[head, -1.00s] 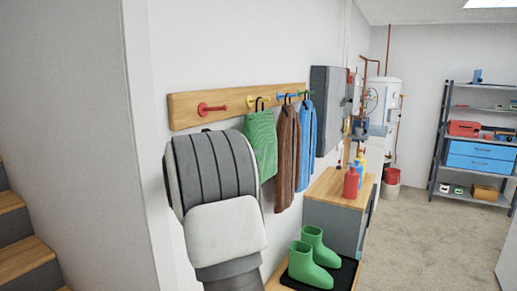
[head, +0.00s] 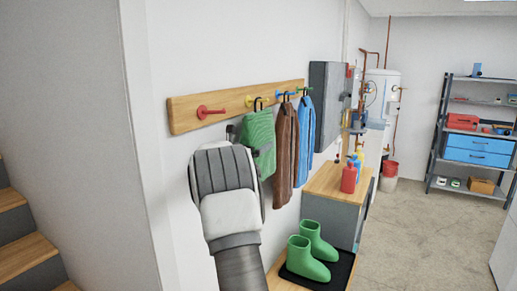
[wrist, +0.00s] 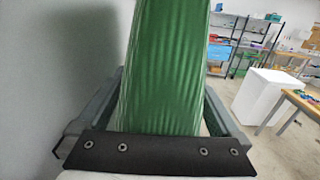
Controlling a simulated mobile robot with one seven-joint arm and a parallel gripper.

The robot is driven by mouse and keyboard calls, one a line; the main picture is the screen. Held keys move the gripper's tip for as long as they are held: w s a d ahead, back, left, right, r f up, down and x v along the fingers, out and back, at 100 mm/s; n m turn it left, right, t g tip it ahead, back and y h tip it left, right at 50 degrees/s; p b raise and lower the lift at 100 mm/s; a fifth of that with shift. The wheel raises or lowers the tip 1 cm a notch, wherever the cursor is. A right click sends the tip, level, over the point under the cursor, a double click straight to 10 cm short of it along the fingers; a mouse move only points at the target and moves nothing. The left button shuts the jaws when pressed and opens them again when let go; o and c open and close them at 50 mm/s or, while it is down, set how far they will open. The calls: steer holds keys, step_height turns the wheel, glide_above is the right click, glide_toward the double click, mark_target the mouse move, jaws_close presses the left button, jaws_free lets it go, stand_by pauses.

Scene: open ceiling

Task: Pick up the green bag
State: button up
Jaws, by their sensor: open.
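The green bag (head: 259,128) hangs by a dark hook from the yellow peg (head: 250,101) on the wooden wall rack. My gripper (head: 250,141) is at the bag in the head view, with one finger on each side of it. In the wrist view the ribbed green bag (wrist: 165,70) fills the space between the two spread fingers of my gripper (wrist: 163,92). The jaws are open. My arm hides part of the bag's lower left in the head view, and I cannot tell whether a finger touches the cloth.
A brown garment (head: 285,142) and a blue one (head: 304,138) hang close to the right of the bag. A red peg (head: 210,112) is bare. Green boots (head: 307,258) and a cabinet with bottles (head: 349,178) stand below. The wall is close behind.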

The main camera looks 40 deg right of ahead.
steer(key=shift+c, duration=0.3)
steer(key=c, duration=1.2)
steer(key=shift+c, duration=0.5)
steer(key=shift+r, duration=0.1)
